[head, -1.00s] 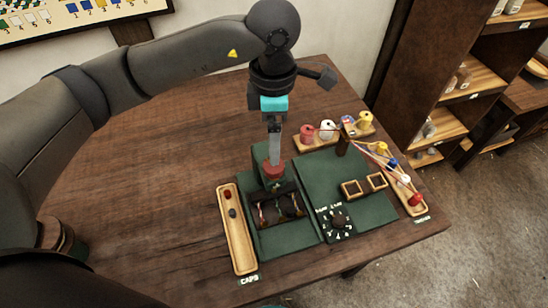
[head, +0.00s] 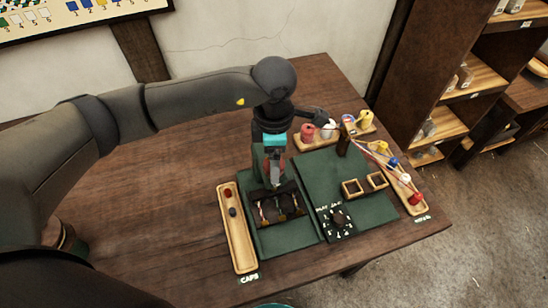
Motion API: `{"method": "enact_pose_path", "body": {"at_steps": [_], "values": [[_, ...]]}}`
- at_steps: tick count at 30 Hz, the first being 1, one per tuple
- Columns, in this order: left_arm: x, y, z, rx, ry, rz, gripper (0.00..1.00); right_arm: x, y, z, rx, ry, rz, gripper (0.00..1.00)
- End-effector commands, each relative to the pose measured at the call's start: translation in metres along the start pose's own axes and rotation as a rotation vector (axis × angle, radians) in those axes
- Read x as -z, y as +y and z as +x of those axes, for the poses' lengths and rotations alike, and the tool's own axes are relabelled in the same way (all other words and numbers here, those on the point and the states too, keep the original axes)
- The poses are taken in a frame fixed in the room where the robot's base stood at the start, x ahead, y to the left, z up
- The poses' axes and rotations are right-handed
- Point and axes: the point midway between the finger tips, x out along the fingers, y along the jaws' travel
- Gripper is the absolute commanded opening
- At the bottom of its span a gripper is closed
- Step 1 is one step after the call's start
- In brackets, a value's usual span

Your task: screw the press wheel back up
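The press is a dark frame (head: 278,205) on a green mat, with small strands or rods inside it. Its red wheel (head: 266,171) sits at the back of the press, mostly covered by my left gripper. My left gripper (head: 275,181) points down in front of and over the wheel, below its cyan band. Its fingertips are small and partly lost against the press, so I cannot tell whether they close on the wheel. My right gripper is not in view.
A wooden caps tray (head: 238,240) lies left of the press. The table's left side is clear.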

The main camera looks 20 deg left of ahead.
Motion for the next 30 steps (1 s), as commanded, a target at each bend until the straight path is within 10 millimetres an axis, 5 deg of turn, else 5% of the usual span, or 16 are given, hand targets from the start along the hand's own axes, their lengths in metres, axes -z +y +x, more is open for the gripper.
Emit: {"method": "enact_pose_path", "body": {"at_steps": [18, 30], "values": [[0.0000, 0.0001, -0.0006, 0.000, 0.000, 0.000, 0.06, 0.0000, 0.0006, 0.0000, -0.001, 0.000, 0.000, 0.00], [-0.0001, 0.0002, -0.0004, 0.000, -0.001, -0.078, 0.06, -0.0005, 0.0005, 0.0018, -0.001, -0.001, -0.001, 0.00]]}}
